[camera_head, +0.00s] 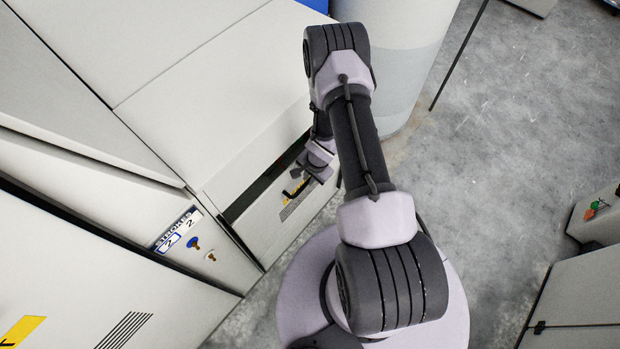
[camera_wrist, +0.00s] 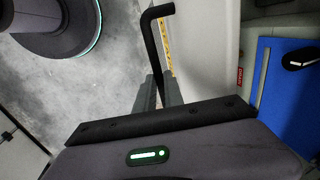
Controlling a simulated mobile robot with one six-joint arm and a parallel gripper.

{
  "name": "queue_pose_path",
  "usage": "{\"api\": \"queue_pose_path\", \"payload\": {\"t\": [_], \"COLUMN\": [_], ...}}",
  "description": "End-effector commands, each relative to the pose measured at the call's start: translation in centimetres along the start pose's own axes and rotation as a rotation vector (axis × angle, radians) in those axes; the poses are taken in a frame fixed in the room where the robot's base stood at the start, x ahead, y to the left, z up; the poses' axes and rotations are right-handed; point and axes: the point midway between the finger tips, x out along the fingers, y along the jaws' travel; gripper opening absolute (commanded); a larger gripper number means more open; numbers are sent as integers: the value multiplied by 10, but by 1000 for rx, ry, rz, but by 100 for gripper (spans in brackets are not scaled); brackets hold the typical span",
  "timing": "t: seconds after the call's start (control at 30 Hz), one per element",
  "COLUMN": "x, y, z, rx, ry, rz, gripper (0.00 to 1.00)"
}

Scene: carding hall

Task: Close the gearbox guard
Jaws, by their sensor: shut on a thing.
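The gearbox guard (camera_head: 290,214) is a pale panel with a black handle (camera_head: 296,189) and a yellow label, low on the machine's side in the head view. A dark gap runs along its top edge, so it stands ajar. My gripper (camera_head: 308,174) is at the handle. In the wrist view the bent black handle (camera_wrist: 154,50) passes between the fingers of my gripper (camera_wrist: 158,92), which is shut on it. The guard's edge shows there with a yellow strip (camera_wrist: 166,45). My gripper and arm hide part of the guard.
The pale machine (camera_head: 190,80) fills the left, with a sign (camera_head: 177,230) and small knobs below it. A pale cylinder (camera_head: 398,60) stands behind my arm. Grey floor (camera_head: 520,130) is clear to the right. A cabinet (camera_head: 580,300) stands at lower right. A blue panel (camera_wrist: 280,85) shows in the wrist view.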

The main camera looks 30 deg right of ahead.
Motion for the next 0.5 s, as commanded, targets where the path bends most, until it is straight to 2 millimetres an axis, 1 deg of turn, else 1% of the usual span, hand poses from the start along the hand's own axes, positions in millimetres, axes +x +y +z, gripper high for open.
{"api": "queue_pose_path", "payload": {"t": [0.03, 0.1, 0.2, 0.33, 0.5], "x": [-26, -43, -62, -80, -92], "y": [-6, -9, -12, -16, -18], "z": [0, 0, 0, 0, 0], "rx": [-1, -1, -1, 0, 0], "ry": [1, 1, 1, 1, 1], "rz": [-2, -2, -1, -1, -1], "gripper": [0, 0, 0, 0, 0]}}
